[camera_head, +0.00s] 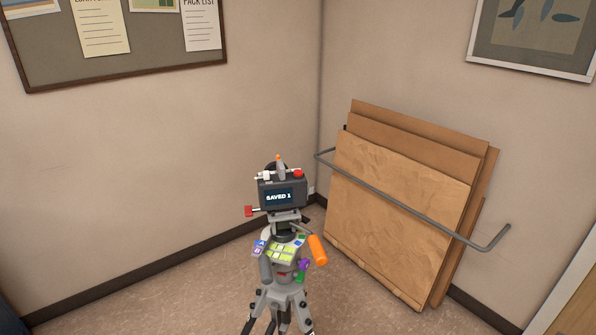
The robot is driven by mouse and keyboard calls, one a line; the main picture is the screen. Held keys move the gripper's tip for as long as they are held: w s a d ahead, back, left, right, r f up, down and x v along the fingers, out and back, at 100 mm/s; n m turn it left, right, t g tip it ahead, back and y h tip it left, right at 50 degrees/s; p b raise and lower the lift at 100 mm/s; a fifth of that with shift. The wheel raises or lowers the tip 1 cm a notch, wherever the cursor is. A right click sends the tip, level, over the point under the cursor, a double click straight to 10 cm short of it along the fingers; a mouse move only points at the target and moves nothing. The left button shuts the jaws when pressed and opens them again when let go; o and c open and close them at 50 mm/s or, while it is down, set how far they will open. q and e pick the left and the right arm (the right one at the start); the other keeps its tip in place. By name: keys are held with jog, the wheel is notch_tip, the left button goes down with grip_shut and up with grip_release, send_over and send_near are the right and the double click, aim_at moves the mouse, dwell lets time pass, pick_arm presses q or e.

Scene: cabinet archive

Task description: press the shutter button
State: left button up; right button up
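A dark camera (282,208) stands on a grey tripod (277,298) near the room corner, its back turned to me. Its small screen (279,196) reads "SAVED 1". A red button (299,173) sits on the camera's top right, and a white knob-like part (264,175) on its top left. The red button looks like the shutter button, but no label on it can be read. Neither of my grippers is in view, and nothing touches the camera.
Cardboard sheets (391,215) lean on the right wall behind a grey rail (410,206). Floor to the left is clear.

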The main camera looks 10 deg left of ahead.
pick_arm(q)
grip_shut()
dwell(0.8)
